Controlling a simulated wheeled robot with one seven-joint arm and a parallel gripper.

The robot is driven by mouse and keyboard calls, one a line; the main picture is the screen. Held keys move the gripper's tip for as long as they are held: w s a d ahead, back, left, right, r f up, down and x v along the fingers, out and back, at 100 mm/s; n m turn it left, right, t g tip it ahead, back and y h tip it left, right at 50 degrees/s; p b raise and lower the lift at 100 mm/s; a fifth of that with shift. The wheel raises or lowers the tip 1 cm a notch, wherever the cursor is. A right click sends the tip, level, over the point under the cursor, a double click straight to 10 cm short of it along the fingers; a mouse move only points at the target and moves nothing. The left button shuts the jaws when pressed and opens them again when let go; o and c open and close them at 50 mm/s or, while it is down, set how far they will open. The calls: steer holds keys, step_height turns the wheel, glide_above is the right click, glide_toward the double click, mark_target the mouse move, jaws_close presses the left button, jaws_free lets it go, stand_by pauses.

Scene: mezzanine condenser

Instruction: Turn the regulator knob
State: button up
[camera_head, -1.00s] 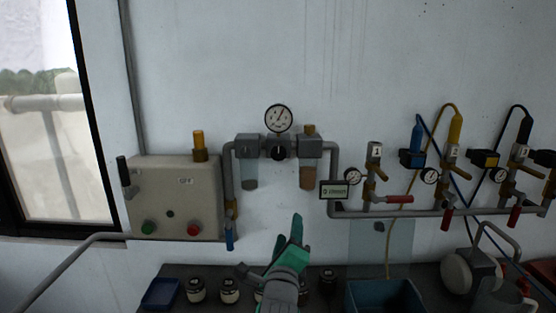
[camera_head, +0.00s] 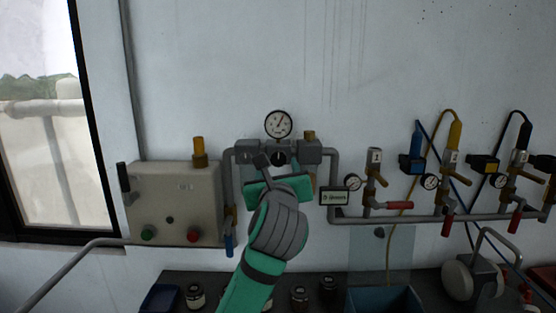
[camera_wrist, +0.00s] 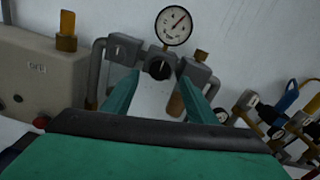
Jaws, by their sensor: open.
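The regulator knob (camera_head: 278,158) is a small black knob between two grey filter blocks on the wall, under a round white pressure gauge (camera_head: 278,124). In the wrist view the knob (camera_wrist: 159,67) lies ahead, between and beyond the two green fingers, with the gauge (camera_wrist: 174,26) above it. My gripper (camera_head: 280,164) is raised just below the knob in the head view, its fingers apart and empty. It also shows in the wrist view (camera_wrist: 160,80). I cannot tell from the pictures how near the fingertips are to the knob. My gripper partly hides the bowls under the blocks.
A control box (camera_head: 175,200) with green and red buttons is at left. A pipe with red-handled valves (camera_head: 400,206) runs right. A small sign (camera_head: 335,197) hangs right of my gripper. Jars (camera_head: 299,297) and a blue bin (camera_head: 383,299) stand on the bench below.

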mark_target(279, 159)
steer(key=w, duration=0.7)
steer(key=shift+w, duration=0.4)
steer(key=shift+d, duration=0.1)
steer(key=c, duration=1)
